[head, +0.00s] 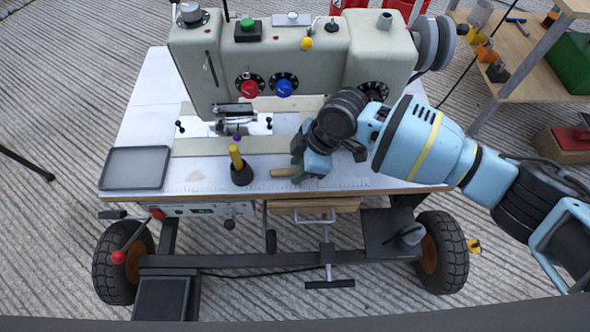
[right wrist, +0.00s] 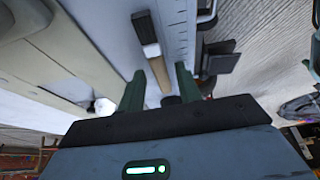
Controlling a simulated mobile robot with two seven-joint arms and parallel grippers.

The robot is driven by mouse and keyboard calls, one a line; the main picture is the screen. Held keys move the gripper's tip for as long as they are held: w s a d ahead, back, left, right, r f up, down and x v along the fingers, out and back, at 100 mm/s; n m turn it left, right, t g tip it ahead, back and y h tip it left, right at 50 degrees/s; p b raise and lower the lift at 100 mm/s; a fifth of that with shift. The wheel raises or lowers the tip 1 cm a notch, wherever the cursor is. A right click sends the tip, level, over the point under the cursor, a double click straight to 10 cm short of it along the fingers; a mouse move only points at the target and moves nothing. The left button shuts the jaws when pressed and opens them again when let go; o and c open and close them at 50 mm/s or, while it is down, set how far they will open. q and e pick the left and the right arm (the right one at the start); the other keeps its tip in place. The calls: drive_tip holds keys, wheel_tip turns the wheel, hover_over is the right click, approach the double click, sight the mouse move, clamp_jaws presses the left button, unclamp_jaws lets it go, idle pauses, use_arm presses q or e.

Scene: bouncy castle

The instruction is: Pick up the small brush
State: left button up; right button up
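The small brush (head: 283,172) lies on the white table top in front of the sewing machine; its pale wooden part shows. In the right wrist view the wooden part of the brush (right wrist: 159,72) points in between the two green fingers, with a light band and a dark block at its far end. My right gripper (head: 298,165) is low over the brush's right end, which it hides in the head view. In the right wrist view my right gripper (right wrist: 159,88) is open, with gaps on both sides of the brush. My left gripper is not in view.
A yellow-handled item in a black base (head: 241,174) stands just left of the brush. A grey tray (head: 135,168) lies farther left. The big sewing machine (head: 290,60) rises behind. The table's front edge (head: 360,189) is close to the gripper. A wooden shelf (head: 520,50) stands back right.

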clamp_jaws()
drive_tip(key=shift+r, duration=0.1)
